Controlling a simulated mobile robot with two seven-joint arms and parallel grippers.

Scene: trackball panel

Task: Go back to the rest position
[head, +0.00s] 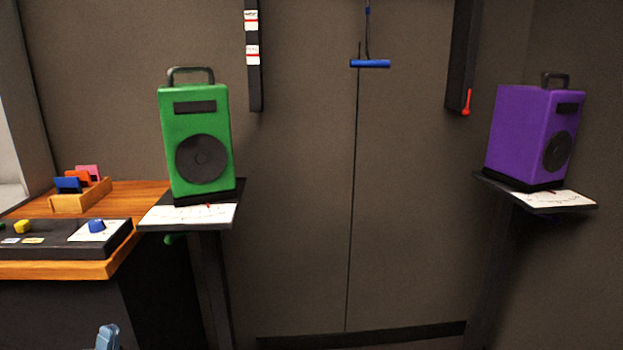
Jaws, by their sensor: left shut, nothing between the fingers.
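The tip of my left gripper (108,337), light blue-grey, shows at the bottom edge of the head view, left of centre. It is shut and empty, in front of the wooden desk (150,195) and apart from everything. The rest of that arm is out of the picture. My right gripper is not in view. On the desk lies a black panel (50,240) with a blue ball (96,226) on a white patch, a yellow knob (22,226) and a green piece at the left edge.
A green speaker (198,130) stands on a stand right of the desk, and a purple speaker (522,135) on another at the right. A wooden holder (85,197) with coloured cards sits behind the panel. A blue bar (370,64) hangs centrally. Floor between the stands looks clear.

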